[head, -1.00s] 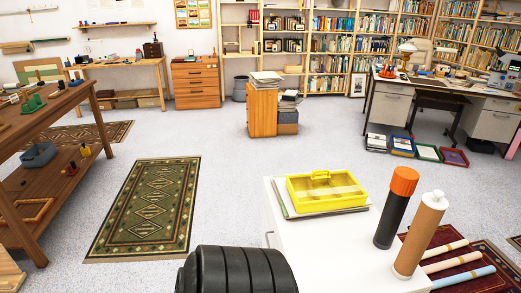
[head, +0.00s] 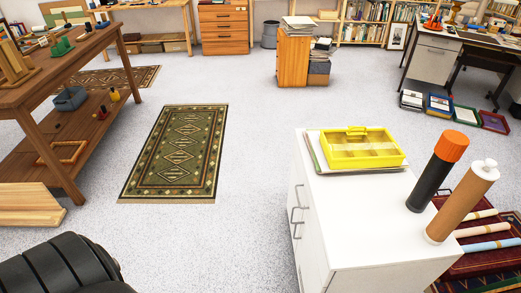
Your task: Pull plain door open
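A white cabinet (head: 375,215) stands at the right front. Its left side carries metal handles (head: 297,218) on its white fronts; I cannot tell which front is the plain door. The fronts look shut. On its top sit a yellow case (head: 350,148) on some papers, a black tube with an orange cap (head: 437,172) and a brown tube with a white cap (head: 462,202). A black ribbed part of my own arm shows at the bottom left, apart from the cabinet. Neither gripper is in view.
A green patterned rug (head: 180,150) lies on the open grey floor left of the cabinet. A wooden workbench (head: 75,70) stands at the left. Rolled prints (head: 485,230) lie right of the cabinet. A wooden box (head: 292,60) with papers stands behind.

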